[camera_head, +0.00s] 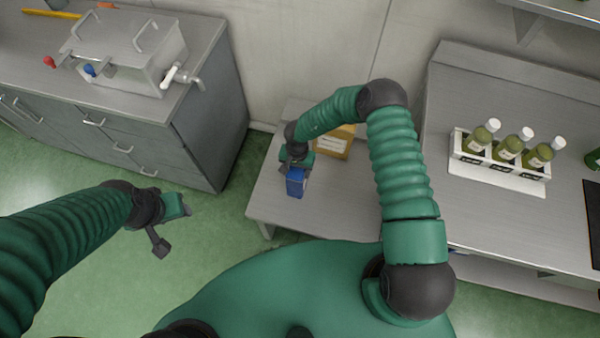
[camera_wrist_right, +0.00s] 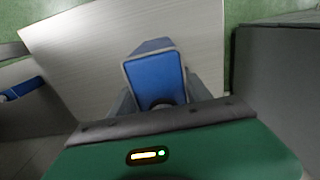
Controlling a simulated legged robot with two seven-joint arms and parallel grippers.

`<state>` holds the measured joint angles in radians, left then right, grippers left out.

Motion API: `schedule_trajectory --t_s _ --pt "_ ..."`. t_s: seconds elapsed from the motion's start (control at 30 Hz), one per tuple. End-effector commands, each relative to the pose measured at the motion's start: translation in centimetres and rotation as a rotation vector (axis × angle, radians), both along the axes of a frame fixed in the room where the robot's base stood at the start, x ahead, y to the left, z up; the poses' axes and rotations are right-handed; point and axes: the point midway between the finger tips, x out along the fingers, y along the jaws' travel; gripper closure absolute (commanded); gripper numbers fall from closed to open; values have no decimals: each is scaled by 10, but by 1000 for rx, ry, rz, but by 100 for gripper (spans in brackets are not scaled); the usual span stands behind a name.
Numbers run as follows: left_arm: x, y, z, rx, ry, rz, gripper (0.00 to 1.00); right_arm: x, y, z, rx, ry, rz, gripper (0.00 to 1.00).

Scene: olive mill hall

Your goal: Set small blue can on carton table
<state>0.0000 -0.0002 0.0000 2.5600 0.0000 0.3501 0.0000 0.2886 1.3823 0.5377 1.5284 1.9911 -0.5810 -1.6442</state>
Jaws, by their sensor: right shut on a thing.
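The small blue can (camera_head: 296,183) is in the jaws of my right gripper (camera_head: 297,170), which is shut on it. It also shows in the right wrist view (camera_wrist_right: 154,78), blue with a paler rim. The can is over the low grey carton table (camera_head: 274,209); I cannot tell whether it touches the top. The table's bare top also shows in the right wrist view (camera_wrist_right: 80,55). A brown carton (camera_head: 335,144) stands on this table, partly hidden by my right arm. My left gripper (camera_head: 178,225) is open and empty over the green floor.
A grey cabinet (camera_head: 190,110) with a metal machine (camera_head: 130,50) stands to the left. A counter (camera_head: 460,225) on the right bears a white rack (camera_head: 500,171) with three green bottles (camera_head: 509,149). The carton table's front part is clear.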

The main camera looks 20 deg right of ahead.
Motion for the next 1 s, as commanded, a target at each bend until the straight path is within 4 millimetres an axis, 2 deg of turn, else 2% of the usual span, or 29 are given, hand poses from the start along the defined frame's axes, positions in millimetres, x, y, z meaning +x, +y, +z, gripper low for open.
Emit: schedule_trajectory --t_s 0.13,0.3,0.33,0.47,0.8,0.87,1.0 --pt "0 0 4 0 0 0 53 1 0 -18 -1 -1 0 100" --pt "0 0 4 0 0 0 53 1 0 -20 -1 -2 0 100" --pt "0 0 3 0 0 0 53 0 0 -21 -1 0 0 41" --pt "0 0 3 0 0 0 53 0 0 -21 -1 0 0 24" --pt "0 0 3 0 0 0 53 0 0 -19 -1 0 0 22" --pt "0 0 3 0 0 0 53 1 -1 -13 0 -2 -1 22" --pt "0 0 1 0 0 0 53 2 -1 16 0 -4 -1 22"
